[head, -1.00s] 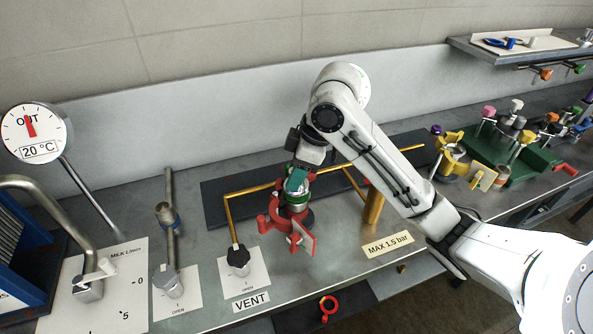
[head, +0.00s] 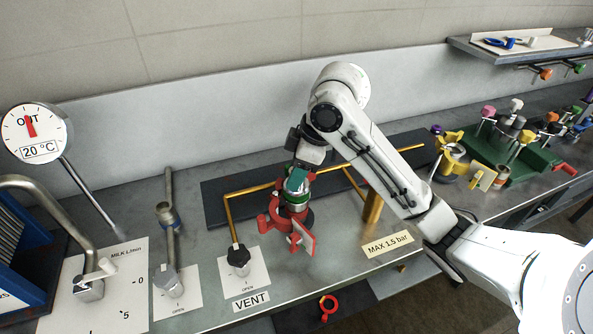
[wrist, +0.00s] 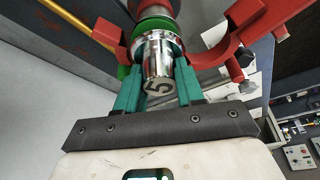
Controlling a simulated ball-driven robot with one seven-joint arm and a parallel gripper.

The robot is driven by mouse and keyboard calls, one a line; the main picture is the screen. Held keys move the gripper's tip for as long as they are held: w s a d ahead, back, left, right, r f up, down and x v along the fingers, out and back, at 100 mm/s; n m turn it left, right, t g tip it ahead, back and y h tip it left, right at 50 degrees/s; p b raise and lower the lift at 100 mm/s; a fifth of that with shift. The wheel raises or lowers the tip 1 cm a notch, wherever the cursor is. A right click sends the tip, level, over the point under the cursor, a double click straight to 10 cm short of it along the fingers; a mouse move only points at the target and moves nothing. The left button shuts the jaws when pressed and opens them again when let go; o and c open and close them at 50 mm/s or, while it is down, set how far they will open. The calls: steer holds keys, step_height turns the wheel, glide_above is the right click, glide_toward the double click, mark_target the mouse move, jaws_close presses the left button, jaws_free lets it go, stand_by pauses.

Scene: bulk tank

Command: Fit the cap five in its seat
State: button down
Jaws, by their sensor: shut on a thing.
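Cap five (wrist: 158,62) is a shiny metal cap with a 5 on its end face. It shows in the wrist view between the two green fingers of my gripper (wrist: 158,80), which is shut on it. A green ring (wrist: 153,26) sits around the far end of the cap. A red open clamp (wrist: 205,50) spreads around it on both sides. In the head view my gripper (head: 297,180) points down over the green ring (head: 297,198) and the red clamp (head: 273,212). Whether the cap is fully down in its seat cannot be told.
A brass pipe (head: 231,212) runs behind the clamp to a brass post (head: 372,207). The black VENT knob (head: 238,256) stands at front left. A yellow clamp (head: 447,158) and a green rack (head: 520,163) are to the right.

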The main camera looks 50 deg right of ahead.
steer(key=shift+f+b, duration=0.65)
steer(key=shift+f, duration=0.35)
stand_by(0.3)
steer(key=shift+r+p, duration=0.25)
steer(key=shift+p, duration=0.05)
steer(key=shift+r+p, duration=0.45)
steer(key=shift+p, duration=0.1)
steer(key=shift+p, duration=0.65)
stand_by(1.4)
steer(key=shift+f+b, duration=0.45)
steer(key=shift+f, duration=0.2)
stand_by(0.3)
steer(key=c, duration=0.6)
jaws_free()
steer(key=p+v, duration=0.2)
steer(key=v, duration=0.8)
steer(key=shift+s+r, duration=0.15)
steer(key=shift+r, duration=0.2)
